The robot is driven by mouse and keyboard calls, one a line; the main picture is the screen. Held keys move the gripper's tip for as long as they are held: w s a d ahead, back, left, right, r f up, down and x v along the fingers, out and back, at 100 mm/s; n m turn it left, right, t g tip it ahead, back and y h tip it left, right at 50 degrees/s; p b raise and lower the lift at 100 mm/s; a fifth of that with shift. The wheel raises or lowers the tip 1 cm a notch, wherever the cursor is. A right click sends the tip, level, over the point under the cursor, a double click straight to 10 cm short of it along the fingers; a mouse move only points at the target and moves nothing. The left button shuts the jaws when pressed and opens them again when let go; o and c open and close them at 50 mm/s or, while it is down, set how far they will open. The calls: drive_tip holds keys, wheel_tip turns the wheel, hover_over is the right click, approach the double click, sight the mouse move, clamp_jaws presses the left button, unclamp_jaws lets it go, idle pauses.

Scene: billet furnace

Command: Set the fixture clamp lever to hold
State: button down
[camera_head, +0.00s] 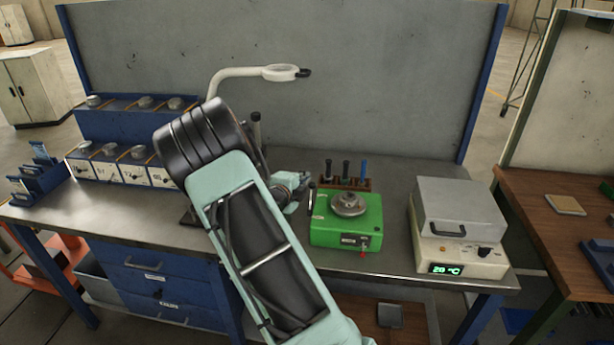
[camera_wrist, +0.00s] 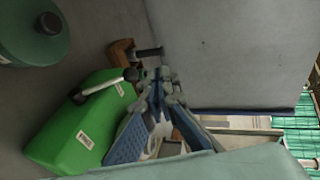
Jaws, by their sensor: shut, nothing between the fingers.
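The green fixture (camera_head: 345,228) stands on the steel bench with a round metal clamp on top. It also shows in the wrist view (camera_wrist: 62,140). Its lever (camera_head: 312,197) is on its left side in the head view, beside my gripper (camera_head: 298,203). In the wrist view the lever (camera_wrist: 98,88) is a pale bar with dark ends, lying across the green box. My gripper (camera_wrist: 160,78) is shut and empty, its tips just right of the lever's dark knob there. I cannot tell whether they touch. No hold marking is readable.
A wooden rack (camera_head: 345,183) with several handled tools stands behind the fixture. A small furnace (camera_head: 460,225) reading 20 °C is to the right. A magnifier lamp (camera_head: 240,73) and blue bins (camera_head: 125,122) are behind and left. Bare bench lies between fixture and furnace.

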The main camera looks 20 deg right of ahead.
drive_tip(key=s+a+r, duration=0.3)
drive_tip(key=a+r, duration=0.1)
drive_tip(key=r, duration=0.3)
drive_tip(key=shift+s+a+b, duration=0.3)
drive_tip(key=shift+s+a, duration=0.1)
drive_tip(key=shift+r, duration=0.1)
